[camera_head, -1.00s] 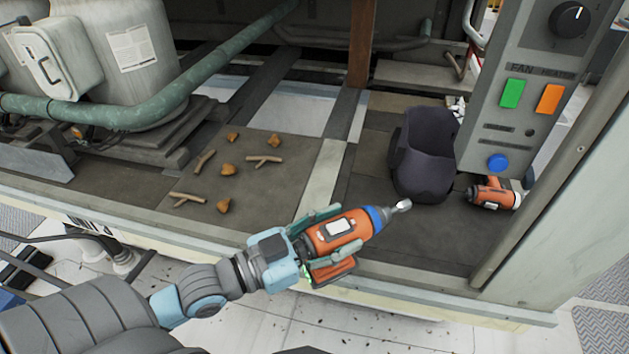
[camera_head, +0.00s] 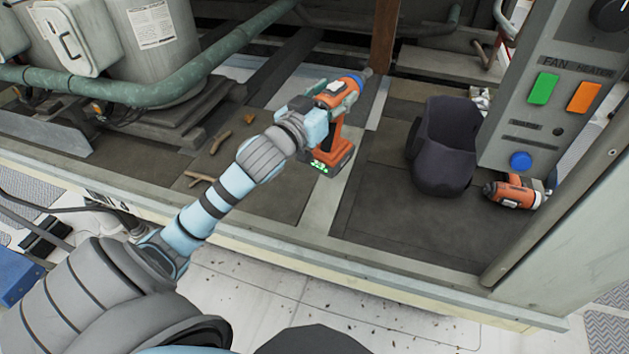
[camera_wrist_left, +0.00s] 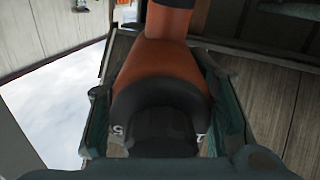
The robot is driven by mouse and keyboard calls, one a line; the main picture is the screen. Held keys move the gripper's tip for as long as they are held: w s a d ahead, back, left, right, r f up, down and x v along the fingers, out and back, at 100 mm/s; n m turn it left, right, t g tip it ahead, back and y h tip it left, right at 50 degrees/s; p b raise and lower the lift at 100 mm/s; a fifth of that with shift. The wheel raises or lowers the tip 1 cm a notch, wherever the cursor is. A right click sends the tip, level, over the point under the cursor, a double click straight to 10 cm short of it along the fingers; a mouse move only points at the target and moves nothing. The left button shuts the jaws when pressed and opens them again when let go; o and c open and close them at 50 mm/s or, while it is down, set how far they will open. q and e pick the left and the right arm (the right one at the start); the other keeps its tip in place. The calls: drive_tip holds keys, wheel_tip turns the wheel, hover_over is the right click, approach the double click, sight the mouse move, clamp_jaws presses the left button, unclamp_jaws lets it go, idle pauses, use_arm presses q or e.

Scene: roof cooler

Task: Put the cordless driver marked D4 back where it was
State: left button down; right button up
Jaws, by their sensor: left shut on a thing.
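My left gripper (camera_head: 327,100) is shut on an orange cordless driver (camera_head: 333,134) with a blue collar and a metal tip. The driver is upright, its battery base down, over the floor of the cooler's lower bay; I cannot tell whether the base touches the floor. In the left wrist view the orange driver (camera_wrist_left: 168,60) fills the middle between the fingers. Its mark cannot be read. A second orange driver (camera_head: 514,192) lies on its side at the right, below the control panel. My right gripper is not in view.
A dark open pouch (camera_head: 440,165) stands on the bay floor right of the held driver. Sticks (camera_head: 220,143) and brown lumps lie to the left. A green pipe (camera_head: 130,90) crosses the upper left. The control panel (camera_head: 553,100) stands at right. The front middle floor is clear.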

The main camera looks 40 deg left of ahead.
use_arm(q)
drive_tip(key=w+a+r+n+g+y, duration=0.1)
drive_tip(key=w+a+r+n+y, duration=0.1)
drive_tip(key=a+r+n+y, duration=0.4)
wheel_tip(320, 180, down, 19)
drive_tip(key=a+m+h+b, duration=0.1)
drive_tip(key=m+b, duration=0.1)
drive_tip(key=b, duration=0.1)
drive_tip(key=shift+a+b, duration=0.15)
drive_tip(key=shift+b, duration=0.2)
drive_tip(key=c, duration=0.8)
unclamp_jaws()
drive_tip(key=shift+s, duration=0.2)
drive_tip(key=shift+s, duration=0.1)
drive_tip(key=b+v, duration=0.1)
drive_tip(key=v, duration=1)
drive_tip(key=shift+s, duration=0.4)
